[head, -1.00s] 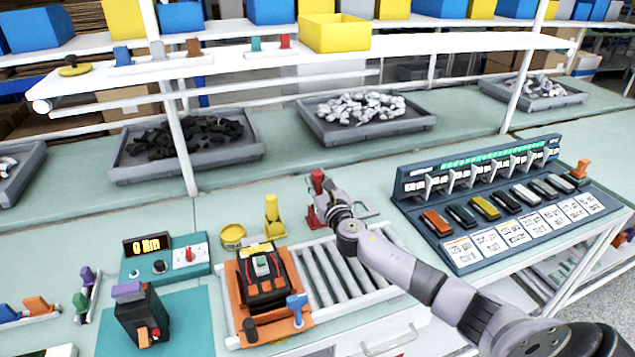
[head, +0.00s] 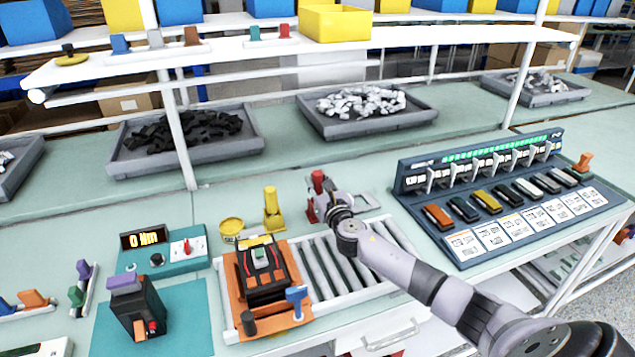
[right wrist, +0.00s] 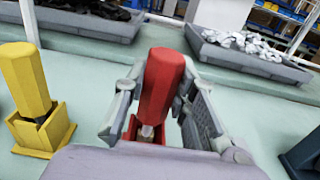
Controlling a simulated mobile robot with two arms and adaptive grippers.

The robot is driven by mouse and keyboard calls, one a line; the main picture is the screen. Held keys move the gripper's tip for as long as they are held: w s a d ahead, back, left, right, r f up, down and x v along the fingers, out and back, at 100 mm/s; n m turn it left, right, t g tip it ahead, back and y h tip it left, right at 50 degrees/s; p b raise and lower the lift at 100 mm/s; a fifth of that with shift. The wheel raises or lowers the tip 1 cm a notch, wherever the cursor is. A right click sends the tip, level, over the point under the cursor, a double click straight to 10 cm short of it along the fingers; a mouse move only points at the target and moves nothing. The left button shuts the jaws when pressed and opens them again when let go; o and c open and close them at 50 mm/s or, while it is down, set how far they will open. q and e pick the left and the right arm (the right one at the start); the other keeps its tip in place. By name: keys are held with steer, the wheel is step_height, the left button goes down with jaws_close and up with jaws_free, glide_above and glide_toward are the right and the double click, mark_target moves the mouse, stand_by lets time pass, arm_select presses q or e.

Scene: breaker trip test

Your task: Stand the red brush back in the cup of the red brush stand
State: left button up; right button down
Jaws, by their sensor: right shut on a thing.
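The red brush (head: 317,181) is upright at the back edge of the roller tray. My right gripper (head: 323,198) is shut on it. In the right wrist view the red handle (right wrist: 163,85) stands between the two fingers of the gripper (right wrist: 157,98), tilted slightly in the picture. The red brush stand (head: 311,212) is directly below the brush. In the right wrist view part of the stand (right wrist: 131,129) shows around the brush's lower metal part. The gripper hides much of the stand, so I cannot tell how deep the brush sits in the cup. My left gripper is not in view.
The orange fixture with a black breaker (head: 262,278) is in front. A breaker panel (head: 480,158) is to the right. Grey bins stand behind.

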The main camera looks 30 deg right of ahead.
steer(key=shift+f+b, duration=0.8)
steer(key=shift+f, duration=0.2)
steer(key=c, duration=1.2)
jaws_free()
steer(key=shift+c, duration=0.2)
steer(key=v, duration=1.2)
steer(key=shift+o, duration=0.2)
steer(key=o, duration=1)
